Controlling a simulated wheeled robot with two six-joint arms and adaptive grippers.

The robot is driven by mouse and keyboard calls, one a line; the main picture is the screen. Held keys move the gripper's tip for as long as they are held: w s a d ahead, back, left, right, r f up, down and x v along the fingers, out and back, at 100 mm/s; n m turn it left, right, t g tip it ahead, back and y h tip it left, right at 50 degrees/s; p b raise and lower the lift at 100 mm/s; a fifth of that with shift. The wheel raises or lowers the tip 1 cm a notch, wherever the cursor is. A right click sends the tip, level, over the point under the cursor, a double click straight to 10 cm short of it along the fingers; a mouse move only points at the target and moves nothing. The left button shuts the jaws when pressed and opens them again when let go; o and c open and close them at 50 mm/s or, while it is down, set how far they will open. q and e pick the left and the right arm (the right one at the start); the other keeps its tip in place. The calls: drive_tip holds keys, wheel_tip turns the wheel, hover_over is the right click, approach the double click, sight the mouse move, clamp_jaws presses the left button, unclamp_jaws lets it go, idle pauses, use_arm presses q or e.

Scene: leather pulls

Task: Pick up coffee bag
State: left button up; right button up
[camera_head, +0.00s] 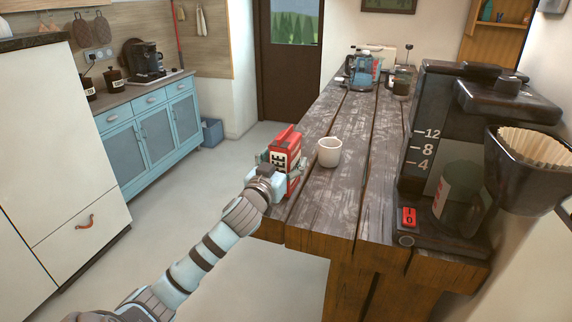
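The coffee bag (286,143) is red with a pale label and dark lettering, of which "EE" shows. It is upright at the near left edge of the wooden table. My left gripper (279,164) is at the bag's lower part, with finger parts showing at its left and right sides. The wrist hides the bag's base, so I cannot tell whether the fingers press on it or whether it rests on the table. My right gripper is not in view.
A white cup (329,152) stands just right of the bag on the wooden table (325,210). A large black coffee maker (440,150) with a filter basket (530,165) fills the right side. A blue-grey kettle (360,72) stands at the far end. The table's middle is clear.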

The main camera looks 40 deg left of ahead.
use_arm(q)
drive_tip(key=shift+w+a+f, duration=0.1)
drive_tip(key=shift+w, duration=0.6)
drive_tip(key=shift+s, duration=0.15)
drive_tip(key=c, duration=1.4)
drive_tip(key=shift+r, duration=0.2)
